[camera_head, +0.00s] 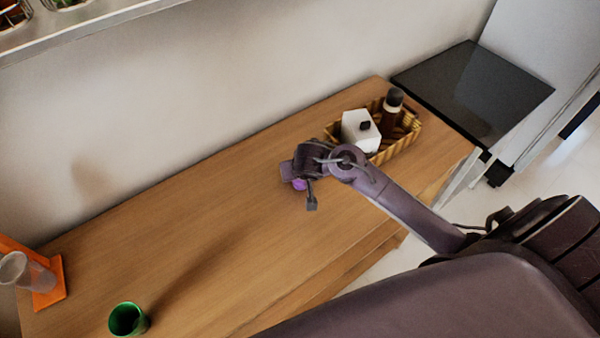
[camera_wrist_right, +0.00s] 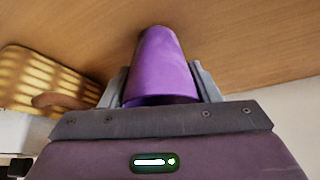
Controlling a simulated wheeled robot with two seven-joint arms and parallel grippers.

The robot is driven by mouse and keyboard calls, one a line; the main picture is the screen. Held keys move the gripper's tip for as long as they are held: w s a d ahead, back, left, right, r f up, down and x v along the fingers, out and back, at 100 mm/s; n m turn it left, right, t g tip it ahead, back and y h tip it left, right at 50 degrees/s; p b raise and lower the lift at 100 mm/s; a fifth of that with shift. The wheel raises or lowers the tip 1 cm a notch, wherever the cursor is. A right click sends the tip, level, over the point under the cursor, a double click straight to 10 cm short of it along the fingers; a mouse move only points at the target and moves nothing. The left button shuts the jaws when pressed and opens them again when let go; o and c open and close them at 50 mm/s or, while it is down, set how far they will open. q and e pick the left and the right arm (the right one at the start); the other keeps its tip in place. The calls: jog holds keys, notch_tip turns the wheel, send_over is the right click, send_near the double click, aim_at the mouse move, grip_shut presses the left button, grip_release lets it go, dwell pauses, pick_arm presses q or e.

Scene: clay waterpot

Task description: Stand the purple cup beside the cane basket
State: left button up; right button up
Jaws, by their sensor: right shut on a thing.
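The purple cup (camera_wrist_right: 160,60) is held between the two fingers of my right gripper (camera_wrist_right: 162,85), which is shut on it. Its narrow end points away from the gripper, toward the wooden tabletop; I cannot tell whether it touches. In the head view only a bit of the cup (camera_head: 300,184) shows under my right gripper (camera_head: 299,186). The cane basket (camera_head: 408,141) stands just right of the gripper, holding a white box (camera_head: 358,131) and a dark bottle (camera_head: 392,108). The basket also shows at the left of the wrist view (camera_wrist_right: 38,80). My left gripper is out of view.
A green cup (camera_head: 127,319) stands at the table's near left, with an orange stand (camera_head: 50,285) and a clear glass (camera_head: 22,270) beyond. The wooden table (camera_head: 190,230) is bare between them and my gripper. A dark panel (camera_head: 475,88) adjoins the right end; a wall runs behind.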

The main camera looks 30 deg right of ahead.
jog(key=shift+f, duration=0.15)
jog(key=o, duration=1)
jog(key=shift+r, duration=0.2)
jog(key=p+v, duration=0.2)
jog(key=v, duration=1)
jog(key=shift+f, duration=0.1)
